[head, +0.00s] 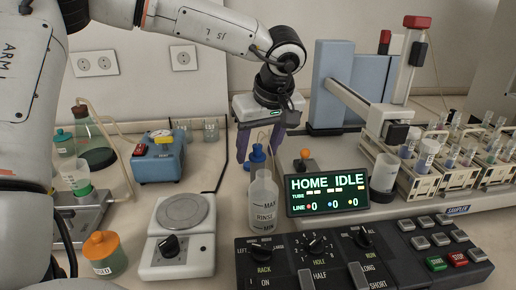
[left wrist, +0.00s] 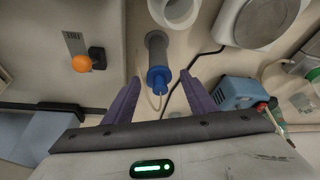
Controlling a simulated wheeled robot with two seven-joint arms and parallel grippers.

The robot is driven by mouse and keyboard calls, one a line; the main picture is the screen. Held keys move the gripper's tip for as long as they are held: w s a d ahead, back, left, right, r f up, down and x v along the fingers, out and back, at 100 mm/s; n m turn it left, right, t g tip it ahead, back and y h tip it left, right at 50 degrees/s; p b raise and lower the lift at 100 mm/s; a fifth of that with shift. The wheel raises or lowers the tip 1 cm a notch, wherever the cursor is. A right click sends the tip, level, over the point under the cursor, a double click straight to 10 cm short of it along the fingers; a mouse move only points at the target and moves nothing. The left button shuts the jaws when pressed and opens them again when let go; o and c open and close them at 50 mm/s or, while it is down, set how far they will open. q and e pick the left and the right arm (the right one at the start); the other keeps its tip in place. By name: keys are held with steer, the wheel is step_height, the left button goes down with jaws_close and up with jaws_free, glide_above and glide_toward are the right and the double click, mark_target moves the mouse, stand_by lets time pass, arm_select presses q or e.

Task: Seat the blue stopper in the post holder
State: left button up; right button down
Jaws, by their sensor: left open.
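The blue stopper (head: 257,153) shows between the purple fingers of my left gripper (head: 259,155), behind the rinse bottle. In the left wrist view, the blue stopper (left wrist: 158,78) appears at the near end of a grey post holder (left wrist: 156,48), with a thin pale tube beside it. How deep it sits in the holder I cannot tell. My left gripper (left wrist: 162,78) is open, its fingertips on either side of the stopper with gaps visible. The rinse bottle hides the lower post in the head view. My right gripper is out of view.
The rinse bottle (head: 263,203) stands just in front of the stopper. A lit display (head: 328,192) and an orange-knobbed lever (head: 305,160) are to the right. A white hotplate (head: 180,235) and a blue pump (head: 158,163) are to the left. A control panel (head: 330,262) fills the front.

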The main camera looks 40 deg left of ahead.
arm_select(q)
steer(key=v, duration=1)
steer(key=shift+r, duration=0.1)
